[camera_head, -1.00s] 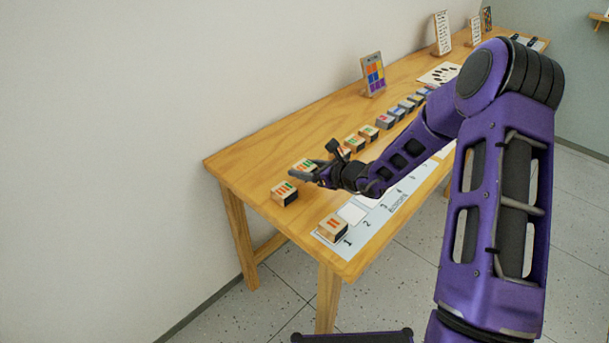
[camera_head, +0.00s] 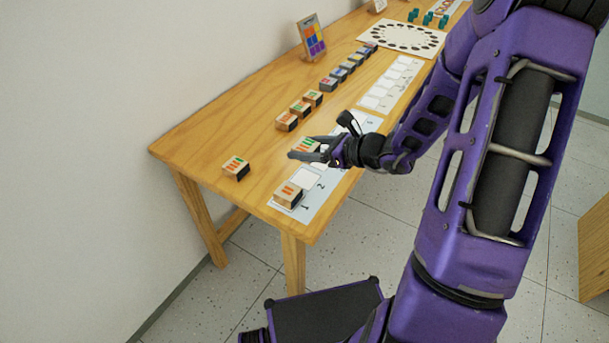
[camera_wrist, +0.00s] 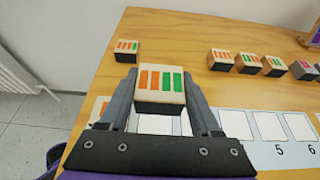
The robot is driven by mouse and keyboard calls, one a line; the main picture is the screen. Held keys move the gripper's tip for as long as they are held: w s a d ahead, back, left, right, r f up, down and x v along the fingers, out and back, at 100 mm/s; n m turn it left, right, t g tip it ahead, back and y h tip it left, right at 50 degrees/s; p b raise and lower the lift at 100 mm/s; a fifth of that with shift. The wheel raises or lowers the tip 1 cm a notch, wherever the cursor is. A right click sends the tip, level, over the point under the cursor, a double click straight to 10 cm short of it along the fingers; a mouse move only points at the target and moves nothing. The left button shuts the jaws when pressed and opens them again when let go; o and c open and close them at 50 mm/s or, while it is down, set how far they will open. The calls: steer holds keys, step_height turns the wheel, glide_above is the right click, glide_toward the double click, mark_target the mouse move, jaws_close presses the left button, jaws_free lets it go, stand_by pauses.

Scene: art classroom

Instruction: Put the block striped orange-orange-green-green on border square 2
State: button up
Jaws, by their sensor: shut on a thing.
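My gripper (camera_head: 310,152) is shut on a wooden block striped orange-orange-green-green (camera_wrist: 161,85). The stripes face up between the two fingers in the wrist view, and the block also shows at the gripper in the head view (camera_head: 306,145). The gripper holds it over the numbered strip (camera_head: 313,200). White border square 2 (camera_head: 305,179) is bare in the head view, just nearer than the held block. A block with orange stripes (camera_head: 288,193) sits on square 1. I cannot tell the exact height of the held block.
A loose striped block (camera_head: 236,167) stands near the table's left end. A row of several striped blocks (camera_head: 313,97) runs along the table behind the strip. A card with coloured squares (camera_head: 311,38) stands farther back.

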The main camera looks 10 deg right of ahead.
mark_target(305, 179)
step_height(305, 179, down, 8)
steer(key=shift+w+f+b, duration=0.1)
steer(key=shift+b, duration=0.7)
steer(key=shift+f, duration=0.1)
steer(key=o, duration=1.1)
steer(key=p+v, duration=0.1)
steer(key=v, duration=1.1)
steer(key=shift+p, duration=0.4)
